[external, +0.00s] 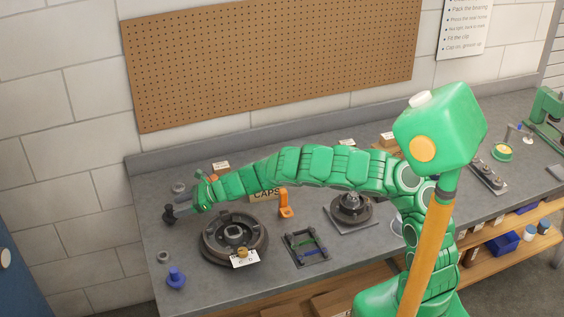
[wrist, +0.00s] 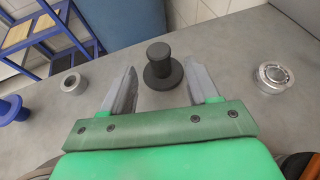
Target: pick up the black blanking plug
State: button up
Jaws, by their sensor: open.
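The black blanking plug (wrist: 161,66) stands upright on the grey bench in the wrist view, a round knob on a wider round flange. My gripper (wrist: 166,78) is open, its two grey fingers apart on either side of the plug's near part. The plug is just beyond or level with the fingertips, and I cannot tell whether they touch it. In the external view my gripper (external: 170,213) is at the bench's left end, and the plug cannot be told apart from the dark fingers there.
A blue plug (external: 176,277) and a metal ring (external: 163,257) stand near the bench's left edge. A bearing (wrist: 273,77) lies right of the fingers in the wrist view. A pegboard (external: 270,60) hangs behind.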

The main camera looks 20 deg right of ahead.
aim_at(167, 215)
jog(key=shift+x, duration=3.4)
jog(key=c, duration=1.1)
